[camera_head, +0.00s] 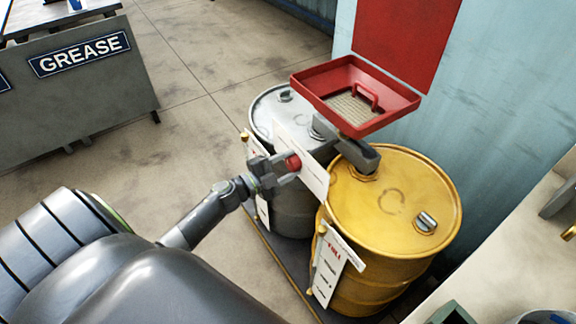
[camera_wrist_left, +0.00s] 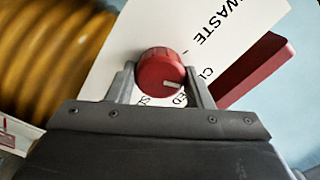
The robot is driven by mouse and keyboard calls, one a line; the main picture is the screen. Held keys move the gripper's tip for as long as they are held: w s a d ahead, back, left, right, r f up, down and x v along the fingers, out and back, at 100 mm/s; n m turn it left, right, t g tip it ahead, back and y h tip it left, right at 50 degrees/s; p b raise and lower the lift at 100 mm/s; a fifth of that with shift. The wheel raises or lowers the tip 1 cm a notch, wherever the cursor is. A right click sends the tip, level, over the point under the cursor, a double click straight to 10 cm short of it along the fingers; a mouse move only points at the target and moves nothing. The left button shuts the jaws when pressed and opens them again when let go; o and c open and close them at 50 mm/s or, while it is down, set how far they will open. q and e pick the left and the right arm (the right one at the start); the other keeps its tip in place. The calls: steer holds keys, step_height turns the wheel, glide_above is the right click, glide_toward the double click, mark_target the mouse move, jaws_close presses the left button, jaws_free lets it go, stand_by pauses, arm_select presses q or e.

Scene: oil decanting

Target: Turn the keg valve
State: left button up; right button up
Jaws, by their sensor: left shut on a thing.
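A round red valve knob (camera_wrist_left: 160,75) with a white pointer line sits in front of a white label plate (camera_wrist_left: 205,32) in the left wrist view. The plate's readable text includes "WASTE". My left gripper (camera_wrist_left: 161,85) has one finger on each side of the knob and is shut on it. In the head view the gripper (camera_head: 283,166) reaches the red knob (camera_head: 293,162) at the white plate (camera_head: 312,178). The plate stands in front of the grey drum (camera_head: 292,215) and beside the yellow drum (camera_head: 400,210). My right gripper is not in view.
A red tray (camera_head: 345,80) with a grate stands above the drums on a grey fitting (camera_head: 350,150). A pale blue wall (camera_head: 500,100) is behind. A "GREASE" cabinet (camera_head: 80,100) stands at the upper left. The floor between is clear.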

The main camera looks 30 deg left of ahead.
arm_select(q)
steer(key=shift+f+m+b, duration=0.1)
steer(key=shift+m+b, duration=0.35)
steer(key=shift+m, duration=1.45)
steer(key=o, duration=1)
steer(key=shift+b+v, duration=1.4)
steer(key=shift+v, duration=7.35)
